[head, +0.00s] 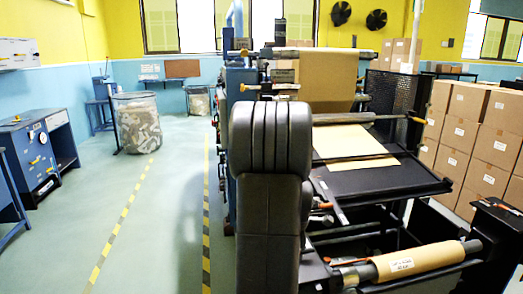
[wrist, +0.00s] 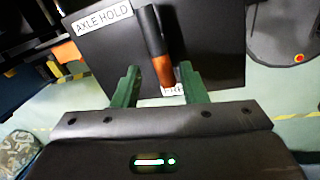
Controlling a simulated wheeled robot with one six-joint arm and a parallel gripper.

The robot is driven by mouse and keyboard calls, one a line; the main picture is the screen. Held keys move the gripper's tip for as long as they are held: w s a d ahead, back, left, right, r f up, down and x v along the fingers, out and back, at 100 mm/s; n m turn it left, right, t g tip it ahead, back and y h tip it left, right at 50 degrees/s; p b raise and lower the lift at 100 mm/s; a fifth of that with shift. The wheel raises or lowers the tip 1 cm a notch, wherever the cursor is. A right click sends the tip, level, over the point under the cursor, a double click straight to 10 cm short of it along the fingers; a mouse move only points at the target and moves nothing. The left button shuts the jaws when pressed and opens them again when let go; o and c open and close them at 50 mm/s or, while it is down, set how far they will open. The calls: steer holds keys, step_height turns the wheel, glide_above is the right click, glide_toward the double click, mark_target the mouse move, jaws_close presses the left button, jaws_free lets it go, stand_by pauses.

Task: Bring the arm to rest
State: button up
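In the wrist view my gripper (wrist: 160,80) shows two green fingers standing apart, with nothing held between them. Past the fingers is a dark panel (wrist: 215,45) with a white label reading "AXLE HOLD" (wrist: 103,17). A black and copper-brown cylinder (wrist: 154,45) lies against or in front of the panel, in line with the gap between the fingers; I see space on both sides of it. In the head view my dark arm stands in the middle and hides part of the machine; my gripper is not visible there. A kraft roll (head: 405,261) sits on a bar at the machine's front right.
The machine (head: 370,180) with its brown paper web (head: 325,78) fills the middle and right. Stacked cartons (head: 480,140) stand at the right. A blue cabinet (head: 37,155) and a mesh bin (head: 137,125) stand left. The floor (head: 160,220) between striped lines is clear.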

steer(key=shift+w+m, duration=0.1)
steer(key=shift+m, duration=0.4)
stand_by(0.3)
